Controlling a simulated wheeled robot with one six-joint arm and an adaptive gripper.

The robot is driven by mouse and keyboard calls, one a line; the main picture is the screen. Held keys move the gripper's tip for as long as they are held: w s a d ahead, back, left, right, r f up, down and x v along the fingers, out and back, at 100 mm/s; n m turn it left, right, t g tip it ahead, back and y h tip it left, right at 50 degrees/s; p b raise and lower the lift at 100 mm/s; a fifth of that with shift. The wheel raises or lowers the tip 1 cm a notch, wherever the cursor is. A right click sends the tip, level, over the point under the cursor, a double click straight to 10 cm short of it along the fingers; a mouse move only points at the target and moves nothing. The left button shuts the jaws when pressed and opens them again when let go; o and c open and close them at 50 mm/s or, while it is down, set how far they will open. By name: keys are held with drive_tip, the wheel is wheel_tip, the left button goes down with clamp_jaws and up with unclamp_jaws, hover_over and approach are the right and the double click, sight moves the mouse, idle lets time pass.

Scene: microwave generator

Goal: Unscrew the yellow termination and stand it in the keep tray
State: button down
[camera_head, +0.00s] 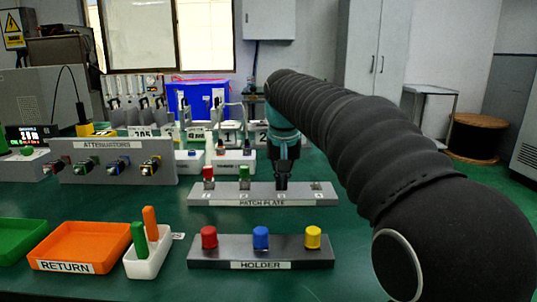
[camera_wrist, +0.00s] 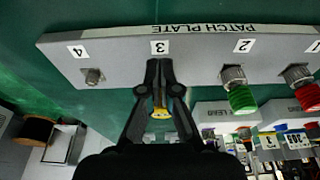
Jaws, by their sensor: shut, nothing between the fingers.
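My gripper (camera_head: 282,183) points down over the patch plate (camera_head: 215,197), at the place marked 3. In the wrist view my gripper (camera_wrist: 158,68) has its fingertips together there and covers that port. A small yellow patch (camera_wrist: 160,112) shows between the finger linkages; I cannot tell whether it is a termination. A yellow cap (camera_head: 312,237) stands upright at the right end of the holder (camera_head: 215,264), apart from my gripper. A small white tray (camera_head: 148,266) at front left holds an upright green stick and orange stick; its side label is unreadable.
Port 4 (camera_wrist: 93,76) is bare. A green cap (camera_head: 244,172) and a red cap (camera_head: 208,172) stand on the plate's left ports. Red and blue (camera_head: 260,238) caps stand on the holder. An orange RETURN tray (camera_head: 80,247) and attenuators panel (camera_head: 90,171) are left.

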drive_tip(key=shift+w+d+p, duration=0.1)
drive_tip(key=shift+d+p, duration=0.4)
drive_tip(key=shift+p, duration=0.25)
idle(0.4)
drive_tip(key=shift+s+d, duration=0.15)
drive_tip(key=shift+s, duration=0.2)
drive_tip(key=shift+w+p+v, duration=0.15)
drive_tip(key=shift+w+v, duration=0.1)
drive_tip(key=shift+v, duration=0.7)
drive_tip(key=shift+w+p+v, duration=0.15)
drive_tip(key=shift+w+v, duration=0.05)
drive_tip(key=shift+v, duration=0.8)
drive_tip(key=shift+w+p+v, duration=0.15)
drive_tip(key=shift+w+v, duration=0.1)
drive_tip(key=shift+v, duration=0.7)
drive_tip(key=shift+r, duration=0.2)
